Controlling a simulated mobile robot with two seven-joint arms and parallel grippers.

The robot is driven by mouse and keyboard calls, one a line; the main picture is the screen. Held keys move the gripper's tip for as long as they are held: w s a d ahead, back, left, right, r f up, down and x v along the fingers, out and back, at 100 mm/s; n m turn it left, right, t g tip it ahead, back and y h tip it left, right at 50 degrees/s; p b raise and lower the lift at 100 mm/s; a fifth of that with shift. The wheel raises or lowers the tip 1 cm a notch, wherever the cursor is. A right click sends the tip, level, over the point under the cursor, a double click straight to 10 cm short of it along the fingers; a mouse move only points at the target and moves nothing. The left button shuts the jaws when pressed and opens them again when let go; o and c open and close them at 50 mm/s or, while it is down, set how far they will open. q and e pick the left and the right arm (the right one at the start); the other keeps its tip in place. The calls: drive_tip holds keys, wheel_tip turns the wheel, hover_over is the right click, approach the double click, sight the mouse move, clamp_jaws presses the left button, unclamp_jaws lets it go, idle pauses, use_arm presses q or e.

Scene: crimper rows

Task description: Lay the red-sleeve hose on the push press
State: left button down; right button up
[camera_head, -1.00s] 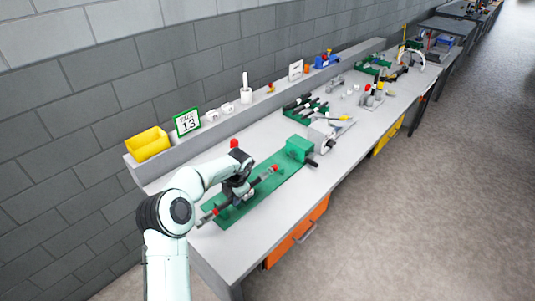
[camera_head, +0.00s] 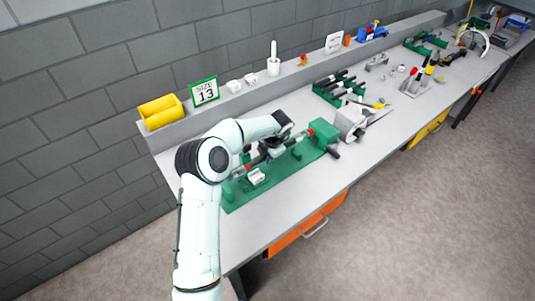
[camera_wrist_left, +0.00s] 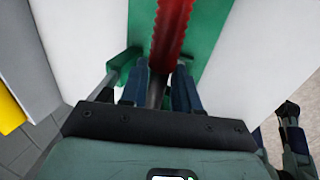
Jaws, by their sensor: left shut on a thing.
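My left gripper (camera_head: 277,148) is shut on the dark red-sleeve hose (camera_head: 240,171) and holds it over the green push press. In the left wrist view the fingers (camera_wrist_left: 160,90) sit on either side of the dark hose, with the ribbed red sleeve (camera_wrist_left: 172,28) beyond them. The press has a long green base (camera_head: 290,168) and a green block (camera_head: 323,130) at its far end. The hose's far end looks close to the block; I cannot tell whether they touch. A small white-topped piece (camera_head: 257,177) shows on the near part.
A grey machine (camera_head: 350,122) stands beyond the block. Green racks with dark hoses (camera_head: 340,90) lie further back. A ledge along the wall carries a yellow bin (camera_head: 161,111) and a "SIZE 13" sign (camera_head: 204,91). The bench front beside the press is clear.

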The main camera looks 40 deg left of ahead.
use_arm(q)
drive_tip(key=shift+w+f, duration=0.15)
drive_tip(key=shift+f, duration=3)
drive_tip(key=shift+f, duration=0.4)
drive_tip(key=c, duration=0.7)
unclamp_jaws()
drive_tip(key=shift+f, duration=0.1)
drive_tip(key=shift+c, duration=0.2)
drive_tip(key=v, duration=1.3)
drive_tip(key=shift+r, duration=0.25)
drive_tip(key=shift+d, duration=0.1)
